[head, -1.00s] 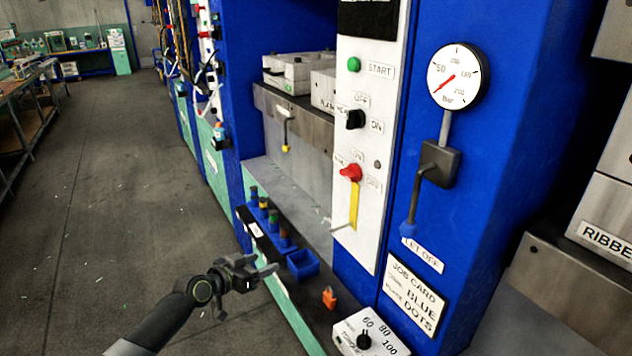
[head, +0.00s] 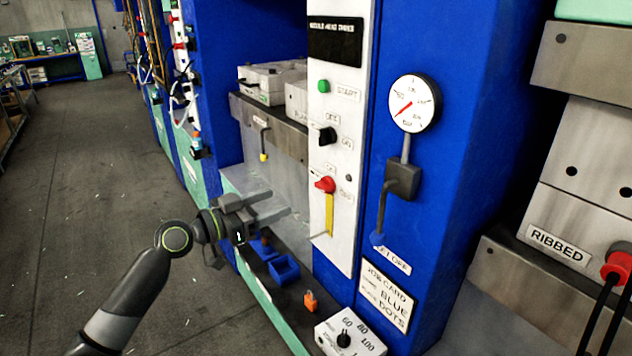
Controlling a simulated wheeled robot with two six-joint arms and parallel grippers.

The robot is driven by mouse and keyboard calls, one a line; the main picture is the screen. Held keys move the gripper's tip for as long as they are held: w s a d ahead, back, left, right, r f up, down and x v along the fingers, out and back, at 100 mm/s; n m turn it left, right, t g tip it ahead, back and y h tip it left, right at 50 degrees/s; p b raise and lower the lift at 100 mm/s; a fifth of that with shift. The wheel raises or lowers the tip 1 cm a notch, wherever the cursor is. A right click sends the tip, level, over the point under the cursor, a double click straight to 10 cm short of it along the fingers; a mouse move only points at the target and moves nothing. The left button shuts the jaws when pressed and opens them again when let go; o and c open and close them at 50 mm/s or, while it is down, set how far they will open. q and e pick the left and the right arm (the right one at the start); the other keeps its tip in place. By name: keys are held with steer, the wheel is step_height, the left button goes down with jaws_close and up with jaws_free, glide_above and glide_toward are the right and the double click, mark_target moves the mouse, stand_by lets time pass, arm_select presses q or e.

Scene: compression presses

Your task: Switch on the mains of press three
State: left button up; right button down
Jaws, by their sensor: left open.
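A white control panel (head: 333,120) on the blue press front carries a red rotary knob (head: 325,185) with a yellow strip (head: 329,214) hanging below it. Small labels beside the knob seem to read ON above and OFF to the right; they are hard to read. No press number is legible. My left gripper (head: 285,203) is open and empty, left of the red knob and apart from it, fingers pointing right toward the panel. It hides part of the ledge behind it. My right gripper is out of view.
Above the knob are a black selector (head: 327,136) and a green START button (head: 323,87). A gauge (head: 414,103) and a grey lever (head: 403,178) stick out to the right. A blue bin (head: 284,269), an orange padlock-like item (head: 310,301) and a dial box (head: 349,335) lie below.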

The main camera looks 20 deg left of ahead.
mark_target(319, 186)
arm_select(q)
steer(key=p+x, duration=0.4)
steer(key=x, duration=0.7)
steer(key=shift+d, duration=0.1)
steer(key=shift+w+d, duration=0.25)
steer(key=shift+w, duration=0.15)
steer(key=c, duration=1)
